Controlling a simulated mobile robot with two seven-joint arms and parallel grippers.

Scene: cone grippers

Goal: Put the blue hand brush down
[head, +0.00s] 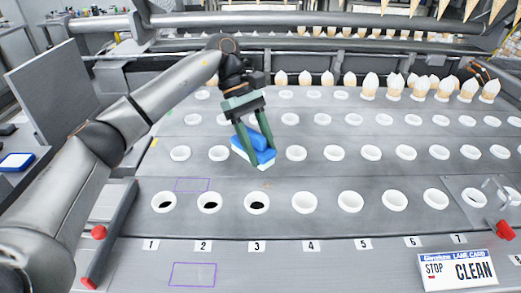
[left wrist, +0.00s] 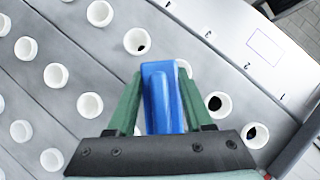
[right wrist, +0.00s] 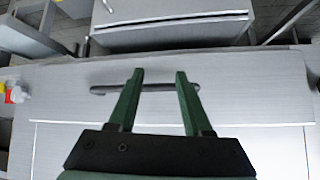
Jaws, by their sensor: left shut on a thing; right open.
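The blue hand brush (head: 249,141) is held by my left gripper (head: 259,158) over the grey lane surface, between rows of white cups. A white lower edge shows under its blue body. In the left wrist view the blue brush (left wrist: 162,98) stands out between the green fingers, and its far end hides part of a white cup. Whether it touches the surface is hard to tell. My right gripper (right wrist: 159,77) is open with nothing between its fingers; it shows only in the right wrist view.
Several white cup holders (head: 305,203) stand in rows; cones fill the back row. Two purple outlines lie bare on the surface, one by the second row (head: 192,185) and one in front (head: 193,274). A red-ended bar (head: 108,235) and a lane card (head: 457,270) flank the front.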

